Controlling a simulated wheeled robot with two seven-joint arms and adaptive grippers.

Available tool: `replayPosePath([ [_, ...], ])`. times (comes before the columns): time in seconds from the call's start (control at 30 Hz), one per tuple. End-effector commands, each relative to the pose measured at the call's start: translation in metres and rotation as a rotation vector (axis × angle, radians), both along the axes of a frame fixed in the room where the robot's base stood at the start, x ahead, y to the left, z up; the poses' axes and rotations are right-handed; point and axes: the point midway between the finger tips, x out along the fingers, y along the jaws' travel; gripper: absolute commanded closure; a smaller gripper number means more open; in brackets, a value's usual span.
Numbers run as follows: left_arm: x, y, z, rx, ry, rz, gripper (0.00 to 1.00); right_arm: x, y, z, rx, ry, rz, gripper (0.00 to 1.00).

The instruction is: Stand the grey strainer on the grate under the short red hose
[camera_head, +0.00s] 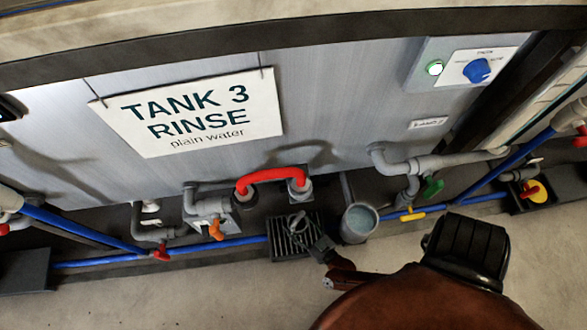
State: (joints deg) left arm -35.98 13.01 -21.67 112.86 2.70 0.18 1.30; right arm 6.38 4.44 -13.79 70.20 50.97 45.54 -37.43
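A short red hose (271,176) arches between two grey pipe ends low on the tank front. A dark slatted grate (285,243) lies on the floor below it. A grey round vessel (359,224), open at the top and pale blue-grey inside, stands upright just right of the grate; it looks like the strainer. My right gripper (305,232) reaches in from the lower right, over the right part of the grate and left of the vessel. A small grey shape shows at its fingertips; I cannot tell whether this is a finger or a held thing. My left gripper is not in view.
Grey pipes, blue lines and valves with orange (216,230), red (161,253), yellow (412,215) and green (432,187) handles crowd the tank foot. A TANK 3 RINSE sign (190,112) hangs above. Bare floor (190,295) lies in front.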

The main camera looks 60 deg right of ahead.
Motion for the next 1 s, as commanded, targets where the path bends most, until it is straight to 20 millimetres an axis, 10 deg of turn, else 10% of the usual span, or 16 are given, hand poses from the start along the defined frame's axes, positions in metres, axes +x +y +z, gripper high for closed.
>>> replayPosePath([
  [0.5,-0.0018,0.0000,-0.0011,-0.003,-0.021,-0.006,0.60,0.0014,0.0002,-0.0067,-0.001,-0.002,0.001,0.65],
  [0.53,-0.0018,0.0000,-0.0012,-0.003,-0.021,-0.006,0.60,0.0012,0.0001,-0.0073,-0.001,-0.001,0.001,0.39],
  [1.0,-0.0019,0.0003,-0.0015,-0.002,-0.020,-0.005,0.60,0.0006,-0.0002,-0.0069,0.000,-0.001,0.000,0.23],
])
